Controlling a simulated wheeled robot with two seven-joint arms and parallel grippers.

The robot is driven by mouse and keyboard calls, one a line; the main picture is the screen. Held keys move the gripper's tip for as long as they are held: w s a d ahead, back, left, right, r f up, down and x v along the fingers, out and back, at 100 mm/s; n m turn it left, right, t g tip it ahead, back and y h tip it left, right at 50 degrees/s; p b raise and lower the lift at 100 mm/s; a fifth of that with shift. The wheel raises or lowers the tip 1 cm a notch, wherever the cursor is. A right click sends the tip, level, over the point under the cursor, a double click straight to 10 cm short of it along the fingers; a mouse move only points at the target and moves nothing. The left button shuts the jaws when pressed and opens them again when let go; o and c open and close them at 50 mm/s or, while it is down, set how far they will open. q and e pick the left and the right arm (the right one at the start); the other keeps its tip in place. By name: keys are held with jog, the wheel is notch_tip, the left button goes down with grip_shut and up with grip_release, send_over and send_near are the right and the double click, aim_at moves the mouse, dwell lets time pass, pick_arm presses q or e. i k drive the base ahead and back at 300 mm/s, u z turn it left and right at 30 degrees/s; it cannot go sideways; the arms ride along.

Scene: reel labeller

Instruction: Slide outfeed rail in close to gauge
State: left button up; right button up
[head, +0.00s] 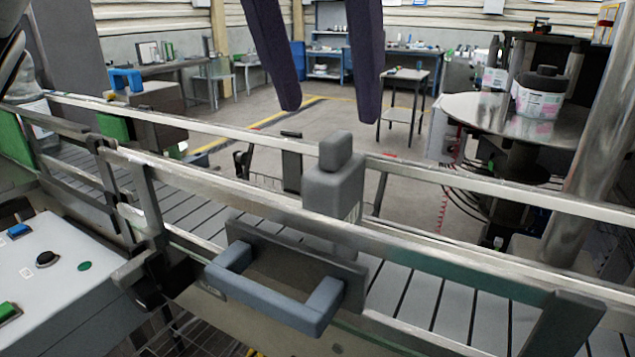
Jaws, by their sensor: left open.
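The outfeed rail (430,248) is the near metal guide rail running across the conveyor. A blue-grey U-shaped handle (278,298) is fixed on its near side by a dark plate. The gauge (333,188), a grey bottle-shaped block, stands upright on the conveyor between the near and far rails. The near rail hides its lower part, and I cannot tell whether the rail touches it. My left gripper (329,106) shows as two dark fingers coming down from the top edge, wide apart and empty, above and beyond the gauge and away from the handle. My right gripper is not in view.
The far rail (460,182) runs behind the gauge. A control box (65,285) with buttons is at the lower left. At the right stand a round turntable (510,118) with labelled bottles and a thick metal post (603,150). The space in front of the handle looks clear.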

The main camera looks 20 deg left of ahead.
aim_at(328, 286)
jog(key=k, duration=1)
